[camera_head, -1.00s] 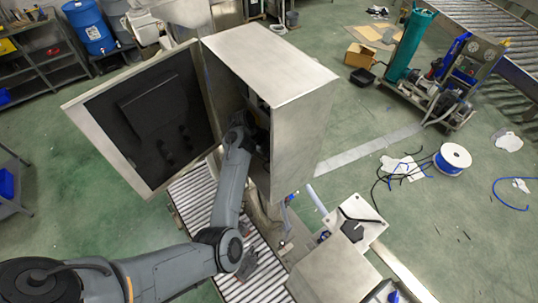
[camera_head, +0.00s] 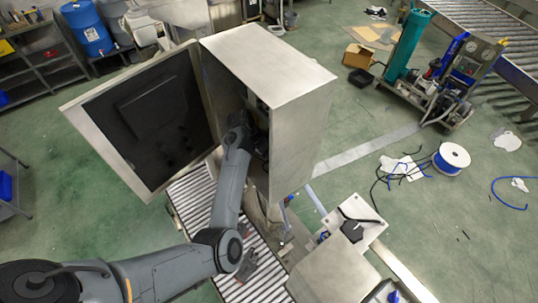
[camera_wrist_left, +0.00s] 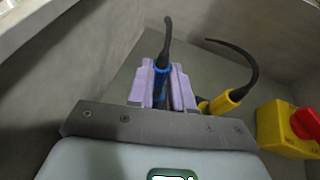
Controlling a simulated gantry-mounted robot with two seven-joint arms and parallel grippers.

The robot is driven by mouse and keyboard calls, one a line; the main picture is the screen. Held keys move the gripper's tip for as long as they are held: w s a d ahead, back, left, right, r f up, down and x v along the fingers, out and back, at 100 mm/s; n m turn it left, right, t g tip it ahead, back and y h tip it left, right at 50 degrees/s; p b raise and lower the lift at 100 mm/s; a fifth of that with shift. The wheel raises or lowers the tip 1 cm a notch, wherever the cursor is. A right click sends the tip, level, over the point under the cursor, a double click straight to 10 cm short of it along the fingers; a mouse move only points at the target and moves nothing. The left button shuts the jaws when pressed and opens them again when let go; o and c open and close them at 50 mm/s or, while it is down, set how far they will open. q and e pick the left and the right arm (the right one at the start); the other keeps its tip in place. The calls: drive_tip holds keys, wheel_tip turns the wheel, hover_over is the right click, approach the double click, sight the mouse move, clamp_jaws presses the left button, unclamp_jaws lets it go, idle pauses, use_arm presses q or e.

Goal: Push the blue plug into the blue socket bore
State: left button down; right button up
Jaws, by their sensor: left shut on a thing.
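My left arm reaches into an open metal cabinet (camera_head: 300,130) in the head view, where its gripper is mostly hidden by the cabinet. In the left wrist view the lilac fingers of my left gripper (camera_wrist_left: 162,74) are shut on the blue plug (camera_wrist_left: 160,92). A black cable rises from the plug's back end. The blue socket bore is not visible; the plug's front end is hidden behind the gripper body, so I cannot tell whether it is in the bore. My right gripper is not in view.
A yellow plug (camera_wrist_left: 228,101) with a black cable stands just right of the fingers. Grey cabinet walls surround the gripper. The cabinet door (camera_head: 150,110) stands open at the left.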

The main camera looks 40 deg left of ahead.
use_arm(q)
drive_tip(key=shift+w, duration=0.25)
idle(0.5)
drive_tip(key=c, duration=0.7)
unclamp_jaws()
drive_tip(key=shift+c, duration=0.2)
drive_tip(key=b+v, duration=0.3)
drive_tip(key=v, duration=0.8)
drive_tip(key=s+d+f+y, duration=0.2)
drive_tip(key=s+f, duration=0.3)
drive_tip(key=s, duration=0.2)
drive_tip(key=s+d+f+y, duration=0.2)
drive_tip(key=s+d+f, duration=0.1)
drive_tip(key=s+f, duration=0.3)
drive_tip(key=s+d, duration=1.3)
drive_tip(key=s, duration=0.3)
drive_tip(key=shift+s+f+n, duration=0.3)
drive_tip(key=shift+s+f, duration=0.05)
drive_tip(key=shift+f, duration=0.1)
